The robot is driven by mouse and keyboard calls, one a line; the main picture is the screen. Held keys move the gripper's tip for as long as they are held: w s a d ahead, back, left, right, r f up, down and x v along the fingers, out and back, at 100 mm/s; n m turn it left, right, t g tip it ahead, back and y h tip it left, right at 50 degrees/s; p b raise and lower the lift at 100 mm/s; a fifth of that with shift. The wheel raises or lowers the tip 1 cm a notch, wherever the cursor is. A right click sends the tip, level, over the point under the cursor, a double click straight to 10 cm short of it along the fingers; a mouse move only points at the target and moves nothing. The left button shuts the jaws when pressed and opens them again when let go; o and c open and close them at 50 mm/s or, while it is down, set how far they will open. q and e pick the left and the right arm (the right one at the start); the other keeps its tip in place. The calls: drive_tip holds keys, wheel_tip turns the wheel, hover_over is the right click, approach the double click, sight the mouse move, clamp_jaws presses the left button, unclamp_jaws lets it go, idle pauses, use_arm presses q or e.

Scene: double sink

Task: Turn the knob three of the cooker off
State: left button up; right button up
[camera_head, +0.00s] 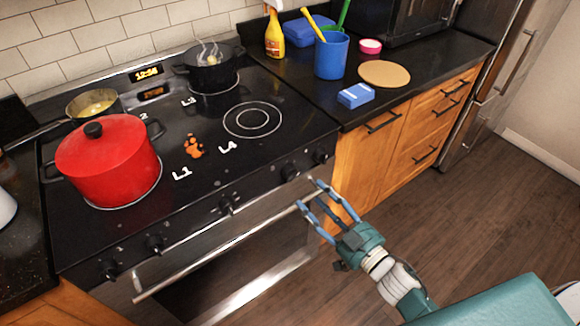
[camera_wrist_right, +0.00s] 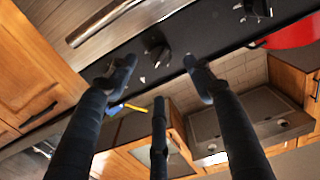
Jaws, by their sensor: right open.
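The black cooker (camera_head: 258,180) has a row of black knobs along its front edge. One knob (camera_head: 226,204) is in the middle of the row, two (camera_head: 289,172) are toward the right end and two (camera_head: 155,243) toward the left. Their numbers are too small to read surely, so I cannot tell which is knob three. My right gripper (camera_head: 320,195) is open and empty, in front of the right-end knobs and apart from them. In the right wrist view, a dark knob (camera_wrist_right: 155,50) shows beyond the open fingers (camera_wrist_right: 160,72). My left gripper is not in view.
A red pot (camera_head: 105,165), a steaming black pot (camera_head: 210,72) and a pan (camera_head: 93,105) stand on the cooktop. The oven handle (camera_head: 215,255) runs below the knobs. A blue cup (camera_head: 332,55) and a blue box (camera_head: 355,95) stand on the right counter. The floor at right is clear.

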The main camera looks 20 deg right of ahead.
sight(291, 173)
drive_tip(key=p+x, duration=0.1)
drive_tip(key=x, duration=0.8)
drive_tip(key=shift+w, duration=0.2)
drive_tip(key=shift+a, duration=0.1)
drive_tip(key=c, duration=1.2)
